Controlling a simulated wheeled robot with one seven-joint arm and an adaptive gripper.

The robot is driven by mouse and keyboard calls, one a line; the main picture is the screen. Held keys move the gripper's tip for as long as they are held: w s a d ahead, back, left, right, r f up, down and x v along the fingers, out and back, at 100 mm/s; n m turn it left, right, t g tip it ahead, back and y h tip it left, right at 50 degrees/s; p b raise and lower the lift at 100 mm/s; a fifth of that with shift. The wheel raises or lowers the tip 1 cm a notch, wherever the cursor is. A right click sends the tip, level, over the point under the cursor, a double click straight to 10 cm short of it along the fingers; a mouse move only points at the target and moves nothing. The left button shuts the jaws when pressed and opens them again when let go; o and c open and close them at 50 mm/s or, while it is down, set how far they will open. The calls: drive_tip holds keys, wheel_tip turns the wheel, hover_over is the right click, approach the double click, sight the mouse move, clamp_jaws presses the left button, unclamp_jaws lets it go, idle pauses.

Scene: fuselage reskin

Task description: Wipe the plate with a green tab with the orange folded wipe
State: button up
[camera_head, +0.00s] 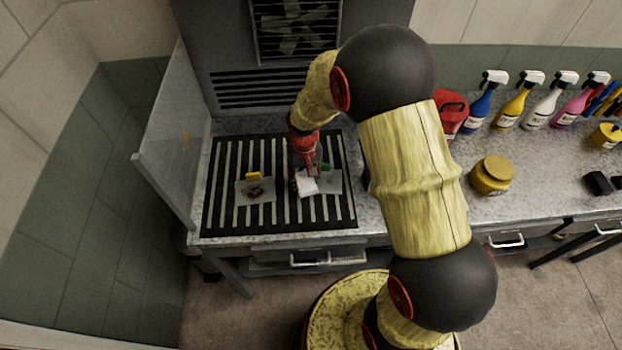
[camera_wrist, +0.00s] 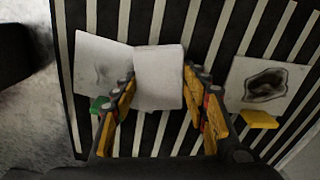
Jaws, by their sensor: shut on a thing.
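The plate with a green tab (camera_wrist: 92,52) lies on the slatted bench top and bears a faint grey smudge. Its green tab (camera_wrist: 100,104) shows beside my left finger, and the plate also shows in the head view (camera_head: 332,186). My gripper (camera_wrist: 158,92) is shut on a folded wipe (camera_wrist: 158,70), which looks white here, not orange. The wipe also shows in the head view (camera_head: 307,187). It overlaps the plate's inner edge in the wrist view; I cannot tell whether it touches the surface.
A second plate (camera_wrist: 283,80) with a yellow tab (camera_wrist: 260,119) and a dark ring stain lies apart on the slats (camera_head: 225,212). A clear side panel (camera_head: 168,145) stands left. Spray bottles (camera_head: 484,100) and a yellow jar (camera_head: 492,175) stand right.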

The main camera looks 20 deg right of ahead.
drive_tip(key=shift+w+a+f, duration=0.1)
drive_tip(key=shift+w+a, duration=0.1)
drive_tip(key=shift+a, duration=0.4)
drive_tip(key=shift+r+p, duration=1.95)
drive_tip(key=shift+r, duration=1.05)
drive_tip(key=shift+r+p, duration=1.05)
drive_tip(key=shift+r, duration=0.55)
drive_tip(key=shift+f, duration=0.2)
drive_tip(key=shift+w+d+f+b, duration=0.1)
drive_tip(key=shift+d+f+b, duration=0.25)
drive_tip(key=shift+f+b, duration=0.55)
drive_tip(key=shift+w+d+f+b, duration=0.1)
drive_tip(key=shift+d+f+b, duration=0.4)
drive_tip(key=shift+f, duration=0.85)
drive_tip(key=shift+w+d+f+b, duration=0.1)
drive_tip(key=shift+d+f+b, duration=0.15)
drive_tip(key=shift+f+b, duration=0.7)
